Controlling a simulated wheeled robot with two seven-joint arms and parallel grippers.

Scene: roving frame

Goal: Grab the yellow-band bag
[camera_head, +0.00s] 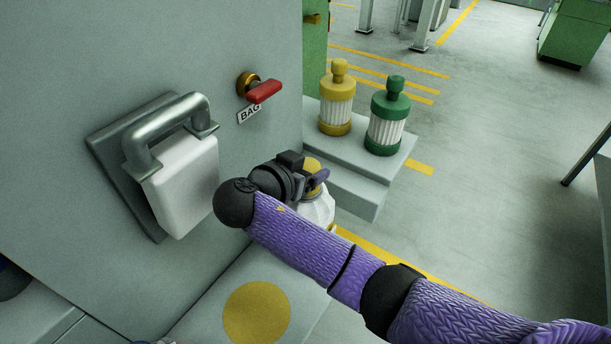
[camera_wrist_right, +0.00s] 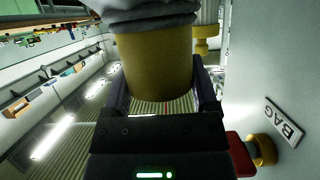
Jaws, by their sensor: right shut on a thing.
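My right gripper (camera_head: 318,178) is shut on the yellow-band bag (camera_head: 318,207), beside the grey wall panel. The bag has a pale body below a yellow top, partly hidden by my gripper in the head view. In the right wrist view the fingers of my right gripper (camera_wrist_right: 164,88) stand on both sides of the bag's yellow band (camera_wrist_right: 155,65), with grey-white material above it. I cannot tell from these views whether the bag touches anything below. My left gripper is not in view.
A red lever (camera_head: 264,92) and a BAG label (camera_head: 249,113) are on the panel, near a white block with a metal handle (camera_head: 170,130). Yellow (camera_head: 338,102) and green (camera_head: 387,122) pleated canisters stand on a grey step (camera_head: 360,180). A yellow disc (camera_head: 257,312) marks the pale surface below.

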